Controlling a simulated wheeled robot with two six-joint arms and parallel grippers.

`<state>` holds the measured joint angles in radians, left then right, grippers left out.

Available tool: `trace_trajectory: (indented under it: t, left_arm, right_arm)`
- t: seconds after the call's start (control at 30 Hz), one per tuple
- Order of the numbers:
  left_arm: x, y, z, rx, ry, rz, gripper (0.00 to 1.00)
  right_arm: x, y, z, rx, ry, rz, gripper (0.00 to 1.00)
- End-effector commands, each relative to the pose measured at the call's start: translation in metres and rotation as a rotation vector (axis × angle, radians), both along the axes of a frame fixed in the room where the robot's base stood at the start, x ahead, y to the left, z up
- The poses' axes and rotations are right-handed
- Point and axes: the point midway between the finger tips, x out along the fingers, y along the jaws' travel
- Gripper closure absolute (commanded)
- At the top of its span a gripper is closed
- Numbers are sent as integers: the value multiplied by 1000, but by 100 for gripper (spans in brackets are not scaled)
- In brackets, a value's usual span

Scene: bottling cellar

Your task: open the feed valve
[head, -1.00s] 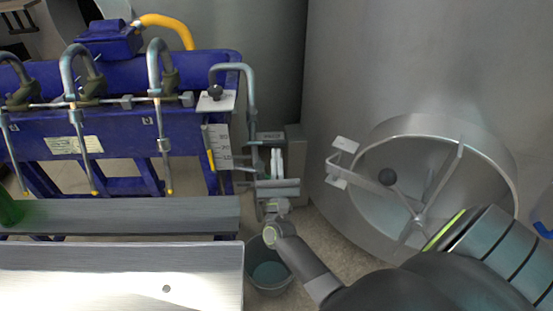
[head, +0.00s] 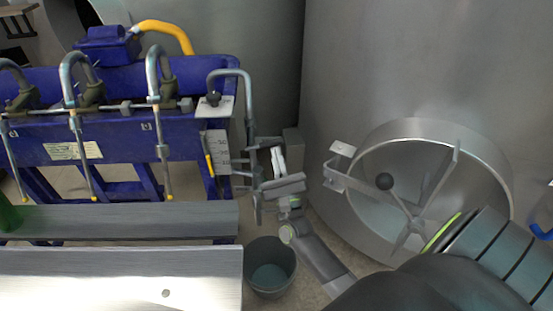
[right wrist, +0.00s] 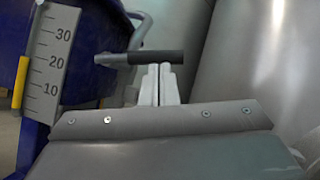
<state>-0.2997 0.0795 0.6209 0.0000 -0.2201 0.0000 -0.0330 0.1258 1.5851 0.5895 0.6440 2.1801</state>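The feed valve appears to be the fitting at the right end of the blue filler (head: 185,80). Its dark bar handle (right wrist: 150,58) runs left to right in the right wrist view. In the head view the handle (head: 263,143) is small and partly hidden by my gripper. My right gripper (head: 278,159) has its pale fingers together, pointing at the handle. In the right wrist view the fingertips (right wrist: 161,70) meet the handle's lower edge; I cannot tell whether they touch it. Nothing shows between the fingers. My left gripper is not in view.
A white scale (right wrist: 50,65) with a yellow marker stands left of the handle. A grey bucket (head: 270,268) is on the floor below my right gripper. A large steel tank (head: 420,70) with a round hatch (head: 480,140) rises at right. A green bottle (head: 10,213) is at the left edge.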

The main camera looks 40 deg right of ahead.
Motion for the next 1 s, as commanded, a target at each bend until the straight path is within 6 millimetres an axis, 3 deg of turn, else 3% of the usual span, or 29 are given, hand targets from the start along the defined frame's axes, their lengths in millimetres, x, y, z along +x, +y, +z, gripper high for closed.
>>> trace_trajectory:
  t: [0.57, 1.0]
  left_arm:
    - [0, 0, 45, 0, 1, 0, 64]
    - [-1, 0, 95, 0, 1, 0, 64]
  right_arm:
    - [2, 4, 45, -470, 287, 0, 100]
    - [11, 18, 71, -816, 500, -1, 100]
